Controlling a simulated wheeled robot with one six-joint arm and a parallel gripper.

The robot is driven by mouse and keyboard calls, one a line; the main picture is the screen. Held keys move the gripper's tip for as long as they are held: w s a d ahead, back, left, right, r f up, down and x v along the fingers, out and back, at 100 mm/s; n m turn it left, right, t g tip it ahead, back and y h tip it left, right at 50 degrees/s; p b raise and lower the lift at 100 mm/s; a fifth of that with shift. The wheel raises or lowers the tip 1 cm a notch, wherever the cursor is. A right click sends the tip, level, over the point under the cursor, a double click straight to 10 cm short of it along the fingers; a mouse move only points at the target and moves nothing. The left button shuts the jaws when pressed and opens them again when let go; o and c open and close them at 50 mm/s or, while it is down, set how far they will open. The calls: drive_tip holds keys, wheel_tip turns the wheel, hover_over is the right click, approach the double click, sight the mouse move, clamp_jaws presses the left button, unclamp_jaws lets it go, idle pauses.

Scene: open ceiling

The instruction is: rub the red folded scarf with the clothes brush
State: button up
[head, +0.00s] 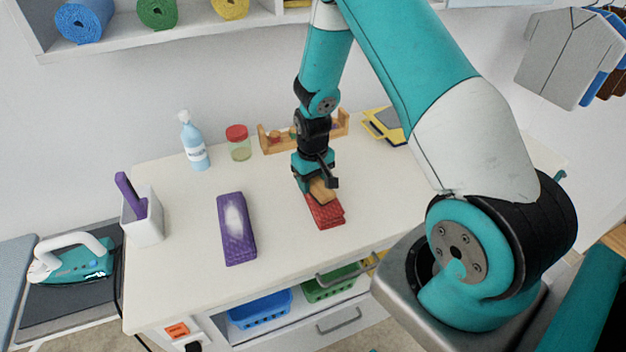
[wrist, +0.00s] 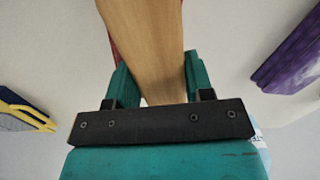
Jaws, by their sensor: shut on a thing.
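The red folded scarf (head: 326,214) lies on the white table, right of its middle. My gripper (head: 316,183) is just over the scarf's far end and is shut on the wooden clothes brush (head: 322,191). In the wrist view the brush (wrist: 146,45) stands out as a tan wooden bar between the two teal fingers of my gripper (wrist: 152,85). A thin strip of the red scarf (wrist: 112,45) shows beside it. The brush's underside is hidden, so I cannot tell whether it touches the scarf.
A purple folded cloth (head: 236,240) with a white patch lies to the left. A white holder (head: 143,222), spray bottle (head: 194,145), red-lidded jar (head: 239,145), wooden rack (head: 273,146) and yellow-black item (head: 386,127) line the left and back. The table between the purple cloth and scarf is clear.

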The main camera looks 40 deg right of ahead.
drive_tip(key=shift+f+b, duration=0.35)
drive_tip(key=shift+f, duration=0.2)
drive_tip(key=shift+d, duration=0.1)
